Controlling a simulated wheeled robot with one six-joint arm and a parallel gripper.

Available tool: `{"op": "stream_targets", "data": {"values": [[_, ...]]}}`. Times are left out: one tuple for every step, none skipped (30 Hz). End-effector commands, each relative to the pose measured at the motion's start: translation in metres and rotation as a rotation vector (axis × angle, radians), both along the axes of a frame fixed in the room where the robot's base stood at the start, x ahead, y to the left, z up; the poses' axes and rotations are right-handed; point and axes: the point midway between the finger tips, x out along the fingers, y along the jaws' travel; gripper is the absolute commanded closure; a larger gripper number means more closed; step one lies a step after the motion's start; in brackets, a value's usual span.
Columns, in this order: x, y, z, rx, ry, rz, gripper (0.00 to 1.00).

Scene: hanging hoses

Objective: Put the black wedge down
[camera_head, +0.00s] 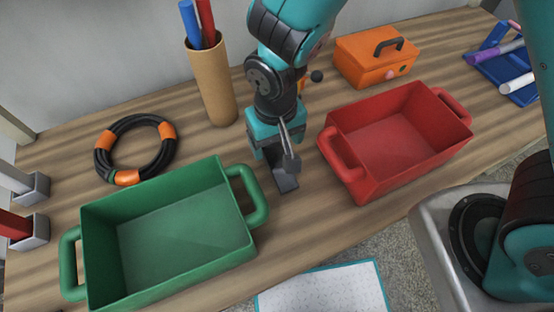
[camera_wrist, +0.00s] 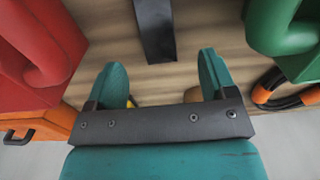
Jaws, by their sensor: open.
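The black wedge (camera_head: 284,181) lies on the wooden table between the green bin and the red bin. In the wrist view the wedge (camera_wrist: 155,28) shows as a dark strip on the wood, beyond my fingertips and roughly in line with the gap between them. My gripper (camera_wrist: 162,70) is open, with its two teal fingers apart and nothing between them. In the head view my gripper (camera_head: 272,150) points down just behind the wedge and hides part of it. I cannot tell whether a finger touches it.
The green bin (camera_head: 90,215) stands at the left and the red bin (camera_head: 352,184) at the right, both empty. Behind are a hose coil (camera_head: 101,148), a cardboard tube (camera_head: 212,85) with rods, and an orange box (camera_head: 362,66). Bare table shows in front of the wedge.

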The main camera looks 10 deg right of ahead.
Motion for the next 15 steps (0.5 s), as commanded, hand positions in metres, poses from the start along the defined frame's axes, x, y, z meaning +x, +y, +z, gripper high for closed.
{"op": "stream_targets", "data": {"values": [[-0.001, -0.001, -0.009, -0.002, 0.004, 0.000, 0.22], [0.000, -0.001, -0.014, -0.003, 0.003, 0.000, 0.22], [0.000, 0.000, -0.019, -0.002, 0.002, 0.000, 0.22], [0.000, 0.000, -0.022, -0.002, 0.002, 0.000, 0.22], [0.000, 0.000, -0.024, -0.001, 0.002, 0.000, 0.22], [0.000, 0.000, -0.026, 0.001, 0.000, 0.000, 0.22], [0.000, 0.000, -0.027, 0.001, 0.000, 0.000, 0.22], [0.000, 0.000, -0.029, 0.001, 0.000, 0.000, 0.22], [0.000, -0.001, -0.031, 0.000, 0.001, 0.000, 0.22], [0.001, -0.001, -0.034, 0.000, 0.001, 0.000, 0.22], [0.001, -0.001, -0.037, -0.001, 0.002, 0.000, 0.22], [0.001, -0.002, -0.042, -0.002, 0.003, 0.000, 0.22], [0.001, -0.003, -0.046, -0.002, 0.004, 0.000, 0.22], [0.002, -0.003, -0.051, -0.002, 0.004, 0.000, 0.22], [0.002, -0.004, -0.057, -0.002, 0.005, 0.000, 0.22]]}}
